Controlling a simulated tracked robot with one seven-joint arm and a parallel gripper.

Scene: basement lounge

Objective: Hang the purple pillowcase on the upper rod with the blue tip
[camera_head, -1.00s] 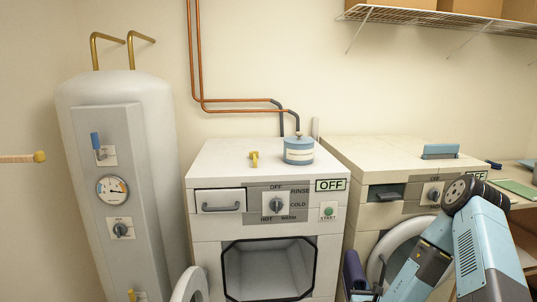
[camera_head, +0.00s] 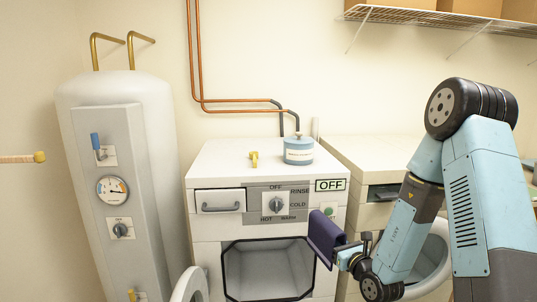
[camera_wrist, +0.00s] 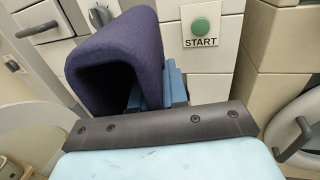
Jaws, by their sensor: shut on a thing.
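The purple pillowcase (camera_head: 325,236) is held up in front of the right side of the open washer. In the wrist view the pillowcase (camera_wrist: 115,50) is a folded, arched dark purple cloth with an open hollow facing the camera. My gripper (camera_head: 343,250) is shut on its right side; the blue fingers (camera_wrist: 172,85) press against the cloth in the wrist view. A rod with a yellow tip (camera_head: 39,157) sticks in from the left edge. No rod with a blue tip shows in these frames.
The washer (camera_head: 230,165) has an open door (camera_head: 188,285) at its lower left. A blue canister (camera_head: 298,150) and a yellow clip-like item (camera_head: 254,159) stand on top. A white boiler (camera_head: 115,90) stands left; a wire shelf (camera_head: 450,18) hangs upper right. A second machine (camera_head: 360,155) stands behind my arm.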

